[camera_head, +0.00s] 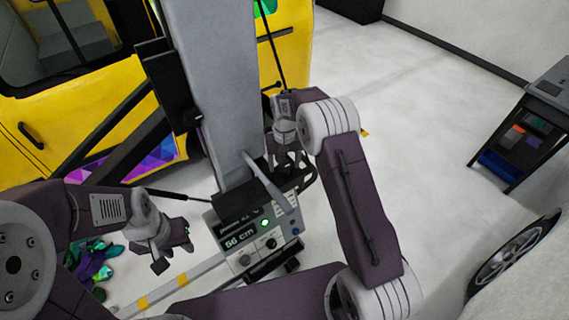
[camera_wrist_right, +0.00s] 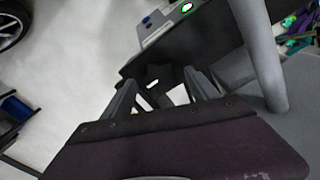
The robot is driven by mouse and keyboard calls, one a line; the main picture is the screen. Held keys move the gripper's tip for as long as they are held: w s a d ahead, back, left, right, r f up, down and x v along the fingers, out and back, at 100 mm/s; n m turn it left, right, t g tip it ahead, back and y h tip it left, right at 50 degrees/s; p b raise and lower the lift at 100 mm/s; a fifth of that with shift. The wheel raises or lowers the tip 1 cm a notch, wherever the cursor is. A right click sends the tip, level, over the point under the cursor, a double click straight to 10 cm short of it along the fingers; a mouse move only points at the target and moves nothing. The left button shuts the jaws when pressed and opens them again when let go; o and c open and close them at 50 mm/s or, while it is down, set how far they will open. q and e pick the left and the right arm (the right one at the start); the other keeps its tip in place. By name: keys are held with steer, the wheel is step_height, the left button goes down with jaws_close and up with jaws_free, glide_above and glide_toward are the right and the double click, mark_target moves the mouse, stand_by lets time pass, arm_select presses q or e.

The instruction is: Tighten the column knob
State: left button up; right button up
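The grey column (camera_head: 222,90) rises from a dark collar above a control box (camera_head: 252,240) reading 66 cm. My right gripper (camera_head: 296,170) is at the collar on the column's right side. In the right wrist view my right gripper (camera_wrist_right: 162,90) has its two fingers apart. A dark lobed shape, apparently the column knob (camera_wrist_right: 157,74), lies between and just beyond the fingers; I cannot tell whether they touch it. In the head view the knob is hidden or too dark to make out. My left gripper (camera_head: 174,249) is open and empty, left of the control box.
A pale lever (camera_head: 270,182) slants across the collar. A yellow vehicle (camera_head: 60,125) stands behind on the left. Shiny crumpled wrap (camera_head: 95,260) lies at lower left. A dark cart (camera_head: 530,125) and a wheel (camera_head: 515,262) are on the right. The floor between is clear.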

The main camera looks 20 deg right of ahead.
mark_target(284, 167)
steer(key=shift+r, duration=0.3)
step_height(284, 167, up, 8)
steer(key=b, duration=0.2)
steer(key=shift+r, duration=0.2)
steer(key=shift+s, duration=0.1)
